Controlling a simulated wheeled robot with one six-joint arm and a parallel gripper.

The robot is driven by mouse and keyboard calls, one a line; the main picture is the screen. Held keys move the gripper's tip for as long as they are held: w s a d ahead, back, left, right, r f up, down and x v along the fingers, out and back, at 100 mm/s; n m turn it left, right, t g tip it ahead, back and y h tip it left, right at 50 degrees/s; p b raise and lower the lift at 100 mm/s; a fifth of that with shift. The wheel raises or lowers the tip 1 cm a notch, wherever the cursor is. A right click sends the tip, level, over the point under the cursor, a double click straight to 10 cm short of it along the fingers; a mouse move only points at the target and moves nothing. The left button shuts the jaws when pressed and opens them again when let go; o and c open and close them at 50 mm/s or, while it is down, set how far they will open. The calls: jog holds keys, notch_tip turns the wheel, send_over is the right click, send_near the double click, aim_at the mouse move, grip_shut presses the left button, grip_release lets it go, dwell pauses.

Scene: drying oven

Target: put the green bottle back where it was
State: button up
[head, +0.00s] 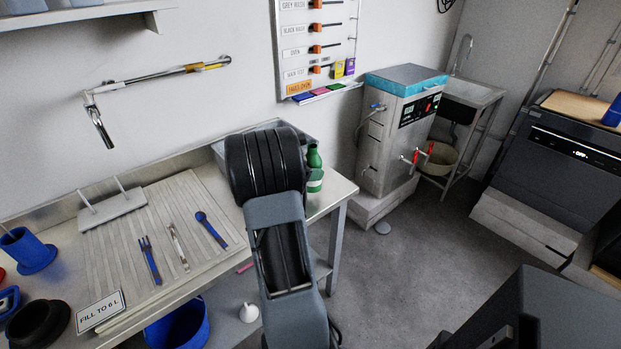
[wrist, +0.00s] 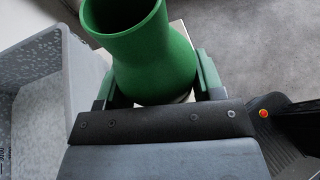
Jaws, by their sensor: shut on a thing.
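The green bottle (head: 314,157) shows in the head view just right of my arm, at the right end of the steel counter. It looks upright, with a pale band around its lower part. In the wrist view the green bottle (wrist: 145,50) fills the upper middle, its open mouth toward the camera. My gripper (wrist: 155,88) is shut on the bottle, with a finger on each side of it. My arm hides most of the gripper in the head view. I cannot tell whether the bottle's base touches the counter.
A grey basin (wrist: 30,90) is close to the left of the bottle in the wrist view. The steel counter (head: 335,190) ends just right of the bottle, with open floor (head: 400,260) beyond. A steel water unit (head: 395,130) stands behind. A draining board (head: 190,185) with cutlery lies left.

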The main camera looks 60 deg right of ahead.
jog(key=shift+w+d+f, duration=0.2)
jog(key=shift+f, duration=1.6)
jog(key=shift+f, duration=0.15)
jog(key=o, duration=1.1)
jog(key=shift+c, duration=0.2)
